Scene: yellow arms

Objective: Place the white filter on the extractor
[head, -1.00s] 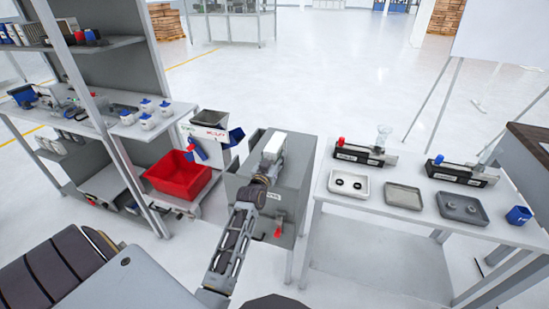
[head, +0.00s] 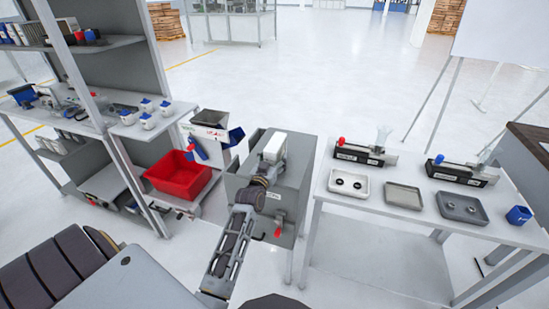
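The white filter (head: 274,147) is a pale block at the top of the grey extractor cabinet (head: 297,172), in the middle of the head view. My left arm reaches up to it from below. My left gripper (head: 271,162) is right at the near side of the filter, over the cabinet. The wrist and the filter hide its fingertips, so I cannot see whether they grip. I cannot tell whether the filter rests on the extractor or is held just above it. My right gripper is not in view.
A red bin (head: 178,177) and a shelf unit (head: 118,120) stand to the left of the extractor. A white table (head: 335,212) with trays, a blue cup (head: 519,215) and two black devices stands close on the right. Open floor lies behind.

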